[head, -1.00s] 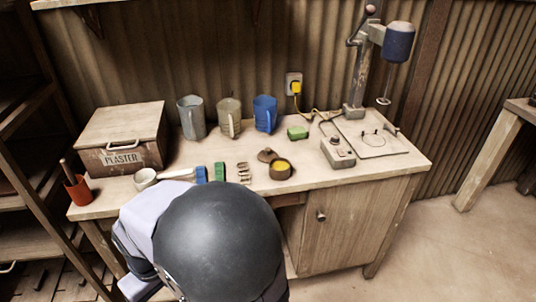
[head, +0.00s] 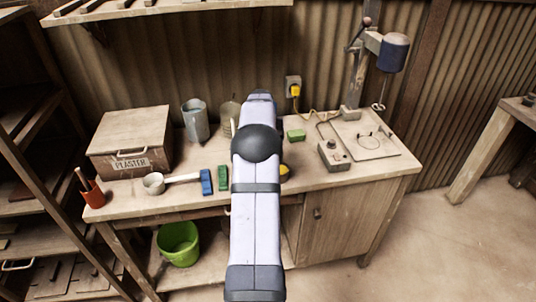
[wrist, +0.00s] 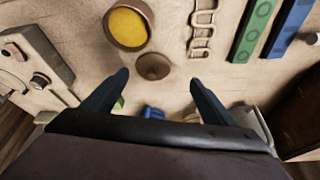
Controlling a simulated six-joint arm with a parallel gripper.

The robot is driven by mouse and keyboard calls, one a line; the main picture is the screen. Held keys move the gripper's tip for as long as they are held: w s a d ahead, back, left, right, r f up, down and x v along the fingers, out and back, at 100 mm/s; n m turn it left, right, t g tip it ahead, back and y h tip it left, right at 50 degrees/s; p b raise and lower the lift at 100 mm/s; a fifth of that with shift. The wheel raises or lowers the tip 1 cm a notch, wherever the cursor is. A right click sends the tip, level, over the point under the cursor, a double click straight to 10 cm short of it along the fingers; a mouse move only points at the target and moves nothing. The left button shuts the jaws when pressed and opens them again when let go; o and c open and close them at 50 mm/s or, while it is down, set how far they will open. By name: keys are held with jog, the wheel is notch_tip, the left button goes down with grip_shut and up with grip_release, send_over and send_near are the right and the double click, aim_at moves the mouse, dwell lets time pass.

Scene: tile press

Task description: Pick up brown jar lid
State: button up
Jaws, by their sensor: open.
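The brown jar lid (wrist: 152,66) is round with a small central knob. It lies flat on the bench top in the wrist view, beside the open brown jar (wrist: 128,27) with yellow contents. My gripper (wrist: 158,78) is open and empty. Its two dark fingers stand apart, and the lid shows between and just beyond their tips. I cannot tell the height of the fingertips above the bench. In the head view my arm hides the lid and the gripper, and only an edge of the jar (head: 284,170) shows.
Metal links (wrist: 203,25) lie next to the lid, then a green block (head: 223,178) and a blue block (head: 207,181). Jugs, including a grey one (head: 195,120), stand at the back. A control box (head: 333,156) and press stand to the right. A plaster box (head: 130,142) stands left.

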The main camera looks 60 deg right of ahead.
jog(key=shift+s+d+f+p, duration=0.25)
jog(key=shift+d+f+p, duration=0.25)
jog(key=shift+d+f, duration=0.55)
jog(key=shift+d, duration=0.15)
jog(key=shift+p+x, duration=1.3)
jog(key=shift+x, duration=1.15)
jog(key=shift+w, duration=0.15)
jog(key=c, duration=1.1)
